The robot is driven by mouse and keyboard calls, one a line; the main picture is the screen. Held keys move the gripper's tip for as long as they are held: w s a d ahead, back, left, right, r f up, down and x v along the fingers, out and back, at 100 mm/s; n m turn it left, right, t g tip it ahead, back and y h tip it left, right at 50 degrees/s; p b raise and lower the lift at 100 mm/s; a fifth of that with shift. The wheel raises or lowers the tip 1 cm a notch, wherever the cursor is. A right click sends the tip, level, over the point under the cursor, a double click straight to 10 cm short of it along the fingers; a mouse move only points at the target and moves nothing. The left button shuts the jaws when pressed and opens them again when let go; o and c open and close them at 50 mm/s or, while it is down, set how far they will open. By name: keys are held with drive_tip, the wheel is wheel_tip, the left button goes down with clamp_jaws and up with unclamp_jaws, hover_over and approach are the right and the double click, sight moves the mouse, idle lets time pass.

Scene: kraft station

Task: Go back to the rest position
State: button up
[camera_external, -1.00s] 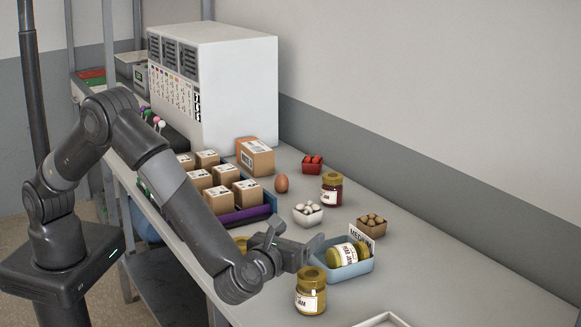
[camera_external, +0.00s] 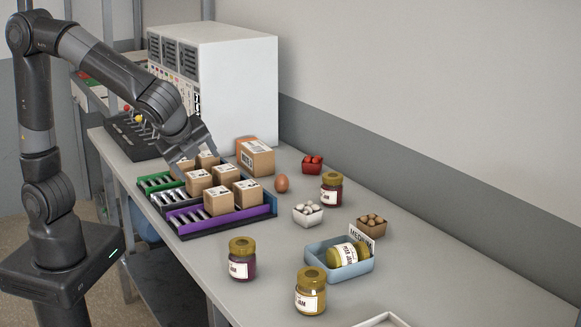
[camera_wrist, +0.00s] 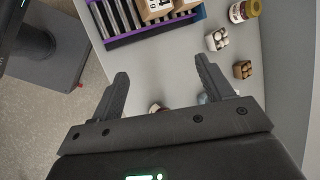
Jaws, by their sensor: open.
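My gripper (camera_external: 184,160) is raised above the back of the bench, over the rear boxes on the coloured racks in the external view. In the wrist view my gripper (camera_wrist: 160,90) shows two fingers spread apart with nothing between them. My arm is folded up and back towards its base. A jar lies on its side in a blue tray (camera_external: 318,264) with a MEDIUM sign (camera_external: 361,238).
Several cardboard boxes (camera_external: 221,201) stand on racks with purple (camera_external: 200,217), blue and green edges. A dark jam jar (camera_external: 241,262) and a yellow one (camera_external: 310,292) stand near the front edge. A white machine (camera_external: 235,90) stands behind. The right bench end is mostly clear.

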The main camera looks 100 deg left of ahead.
drive_tip(key=s+d+n+t+h, duration=0.2)
drive_tip(key=s+n+h, duration=0.1)
drive_tip(key=s, duration=0.5)
drive_tip(key=s+d+n+t+h, duration=0.2)
drive_tip(key=s+d+n+h, duration=0.1)
drive_tip(key=s+n, duration=0.3)
drive_tip(key=s+h, duration=0.1)
drive_tip(key=s, duration=0.1)
drive_tip(key=shift+s+d+r, duration=0.35)
drive_tip(key=shift+s+r, duration=0.05)
